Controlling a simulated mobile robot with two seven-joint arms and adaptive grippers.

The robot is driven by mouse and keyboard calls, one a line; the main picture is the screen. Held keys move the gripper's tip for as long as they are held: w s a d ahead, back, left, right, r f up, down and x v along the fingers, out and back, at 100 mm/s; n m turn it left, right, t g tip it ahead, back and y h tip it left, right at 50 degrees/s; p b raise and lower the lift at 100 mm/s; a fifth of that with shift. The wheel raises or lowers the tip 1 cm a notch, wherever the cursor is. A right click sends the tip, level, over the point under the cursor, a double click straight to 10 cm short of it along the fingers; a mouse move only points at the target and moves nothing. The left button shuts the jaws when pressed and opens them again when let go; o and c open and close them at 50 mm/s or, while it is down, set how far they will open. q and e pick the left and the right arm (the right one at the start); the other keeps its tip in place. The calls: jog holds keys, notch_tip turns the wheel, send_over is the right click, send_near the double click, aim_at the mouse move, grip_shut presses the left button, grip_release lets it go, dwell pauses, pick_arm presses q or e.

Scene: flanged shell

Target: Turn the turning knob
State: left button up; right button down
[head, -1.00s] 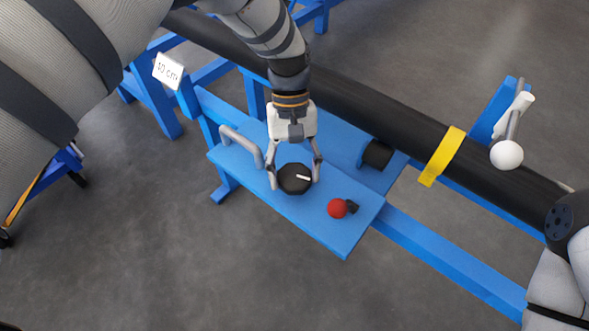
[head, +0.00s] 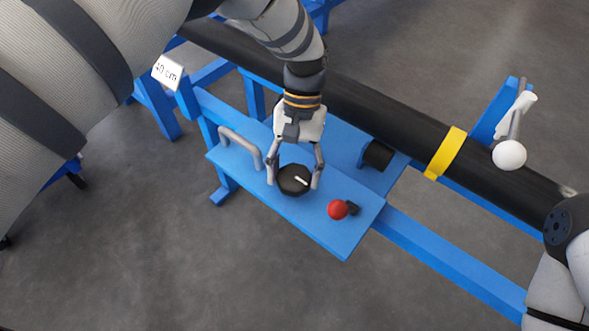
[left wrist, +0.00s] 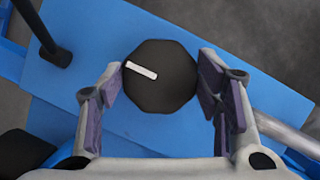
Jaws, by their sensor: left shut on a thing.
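The turning knob (head: 291,181) is a black many-sided disc with a white mark, on a blue plate (head: 330,238). In the head view its mark points right and slightly toward me. My left gripper (head: 294,184) is over the plate, shut on the knob with one finger on each side. In the left wrist view the knob (left wrist: 160,90) lies between the two finger pads, its white mark at the upper left.
A grey bar handle (head: 240,146) stands left of the knob, and a red ball (head: 337,209) on a black stalk to its right. A black cylinder (head: 377,154) is behind. A black pipe (head: 400,125) with a yellow band (head: 446,153) runs behind. A white ball (head: 509,155) is further right.

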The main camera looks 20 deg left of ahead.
pick_arm(q)
jog(key=shift+s+f, duration=0.1)
jog(key=o, duration=1.2)
jog(key=shift+c, duration=0.2)
jog(key=v, duration=1.2)
